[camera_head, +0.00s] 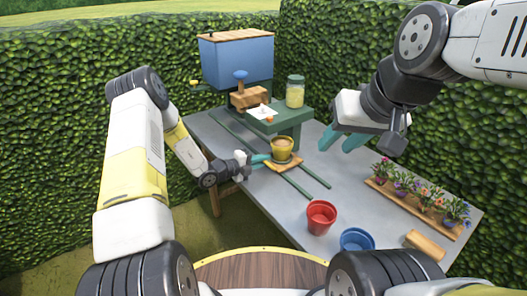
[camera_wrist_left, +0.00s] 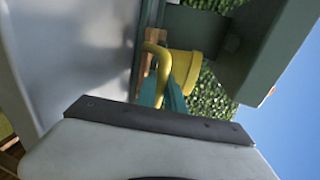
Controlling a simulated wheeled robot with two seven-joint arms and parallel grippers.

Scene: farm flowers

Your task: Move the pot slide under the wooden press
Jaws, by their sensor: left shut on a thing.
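A yellow pot filled with brown soil (camera_head: 283,148) stands upright on the small wooden pot slide (camera_head: 290,164), which lies across two green rails. My left gripper (camera_head: 264,160) is at the left side of the slide. A wooden block (camera_head: 250,97) with a blue knob, which looks like the press, sits behind, below a blue bin. My right gripper (camera_head: 343,138) is open and empty above the table's right part.
A red pot (camera_head: 321,217) and a blue pot (camera_head: 357,240) stand at the front. A flower tray (camera_head: 395,194) is at right. Hedges enclose the grey table (camera_head: 222,138).

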